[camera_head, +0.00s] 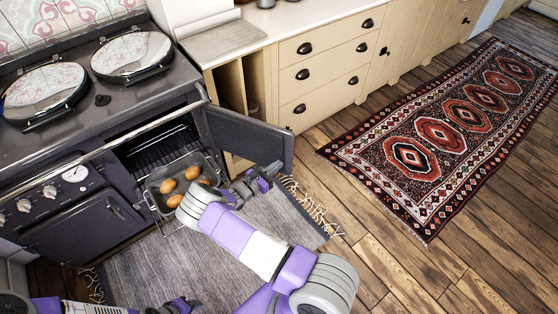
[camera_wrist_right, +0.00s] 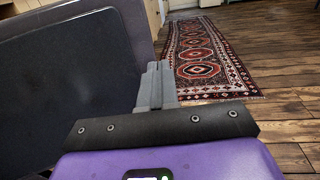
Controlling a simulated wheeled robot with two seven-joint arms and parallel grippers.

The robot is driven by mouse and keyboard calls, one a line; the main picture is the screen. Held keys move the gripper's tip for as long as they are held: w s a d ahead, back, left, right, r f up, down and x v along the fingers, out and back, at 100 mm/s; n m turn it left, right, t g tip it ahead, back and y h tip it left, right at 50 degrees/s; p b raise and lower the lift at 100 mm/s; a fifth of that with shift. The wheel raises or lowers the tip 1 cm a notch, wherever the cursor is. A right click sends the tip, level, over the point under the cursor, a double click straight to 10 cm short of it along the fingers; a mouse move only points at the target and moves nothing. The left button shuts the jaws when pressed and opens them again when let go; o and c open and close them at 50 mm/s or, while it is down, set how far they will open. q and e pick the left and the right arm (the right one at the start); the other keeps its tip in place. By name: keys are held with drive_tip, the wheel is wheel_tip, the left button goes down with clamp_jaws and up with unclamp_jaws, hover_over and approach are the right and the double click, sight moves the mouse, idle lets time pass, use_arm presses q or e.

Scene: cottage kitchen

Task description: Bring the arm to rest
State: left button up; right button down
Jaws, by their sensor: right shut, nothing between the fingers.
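My right arm reaches in from the bottom right of the head view over the grey mat. Its gripper (camera_head: 268,171) is beside the open oven door (camera_head: 245,137), near the door's lower right corner; I cannot tell whether they touch. In the right wrist view the right gripper's fingers (camera_wrist_right: 157,86) are together with nothing between them, and a dark panel fills the left side. My left gripper (camera_head: 184,305) is low at the bottom edge of the head view, small and partly cut off, so its jaws are unclear.
A roasting tin (camera_head: 156,200) with several brown oval items sits in the oven mouth, left of my right forearm. The dark range cooker (camera_head: 150,95) and cream drawers (camera_head: 325,68) line the back. A patterned rug (camera_head: 437,135) and open wooden floor lie right.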

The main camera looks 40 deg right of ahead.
drive_tip(key=s+a+p, duration=0.1)
drive_tip(key=s+a, duration=0.3)
drive_tip(key=a, duration=0.5)
drive_tip(key=shift+a, duration=0.35)
drive_tip(key=shift+s, duration=0.1)
drive_tip(key=s+f+m+g+y, duration=0.5)
drive_tip(key=s+f, duration=0.3)
drive_tip(key=s, duration=0.3)
drive_tip(key=s+a+f+m+g+y, duration=0.2)
drive_tip(key=s+a+f+m+y, duration=0.2)
drive_tip(key=s+a+y, duration=0.45)
drive_tip(key=a+m+t+y, duration=0.1)
drive_tip(key=a+m+y, duration=0.45)
drive_tip(key=a, duration=0.35)
drive_tip(key=w+a+r+m+t+y, duration=0.3)
drive_tip(key=w+a+r+m+t, duration=0.1)
drive_tip(key=r+m+t, duration=0.2)
drive_tip(key=shift+w+a+r+m, duration=0.15)
drive_tip(key=shift+w+a+m, duration=0.05)
drive_tip(key=shift+w+m, duration=0.15)
